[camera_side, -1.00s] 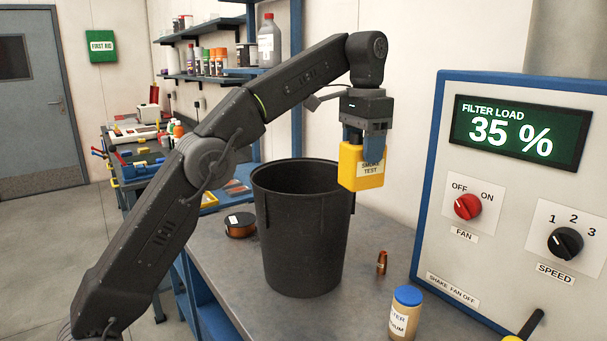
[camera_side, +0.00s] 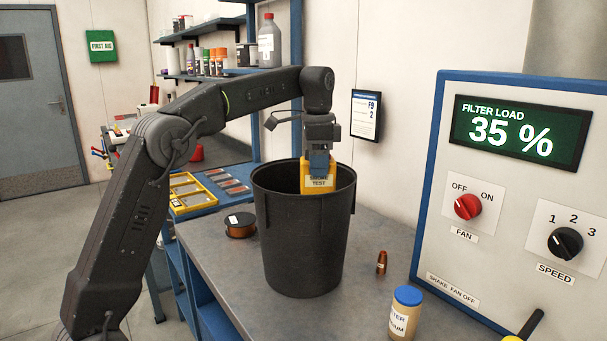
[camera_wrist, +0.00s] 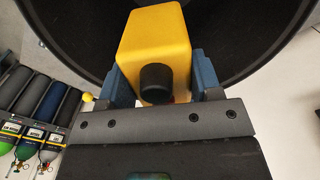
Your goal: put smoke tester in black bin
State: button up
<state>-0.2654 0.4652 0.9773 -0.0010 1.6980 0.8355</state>
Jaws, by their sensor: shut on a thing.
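The smoke tester (camera_side: 318,184) is a yellow box with a label reading SMOKE TEST. My gripper (camera_side: 318,165) is shut on it, pointing down. The black bin (camera_side: 306,245) stands upright on the bench. In the side view the tester is at the bin's mouth, its lower part level with the rim and partly inside the opening. In the wrist view the yellow tester (camera_wrist: 155,45), with a black round knob, sits between my blue fingers (camera_wrist: 155,85). The bin's dark inside (camera_wrist: 235,40) lies behind it.
A dark spool (camera_side: 240,226) lies left of the bin. A small copper-coloured part (camera_side: 381,262) and a blue-lidded jar (camera_side: 405,312) stand to the right. The control panel (camera_side: 510,200) rises at the right. A yellow tray (camera_side: 190,195) is at the back left.

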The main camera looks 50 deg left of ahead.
jog(key=f, duration=0.1)
jog(key=s+f+m, duration=0.1)
jog(key=f+m, duration=0.1)
jog(key=shift+s+d+f, duration=0.1)
jog(key=shift+s+d, duration=0.15)
jog(key=shift+s, duration=0.15)
notch_tip(320, 180, down, 18)
jog(key=shift+f, duration=0.1)
jog(key=shift+f, duration=0.15)
jog(key=o, duration=1.3)
notch_tip(320, 180, up, 12)
jog(key=shift+r, duration=0.2)
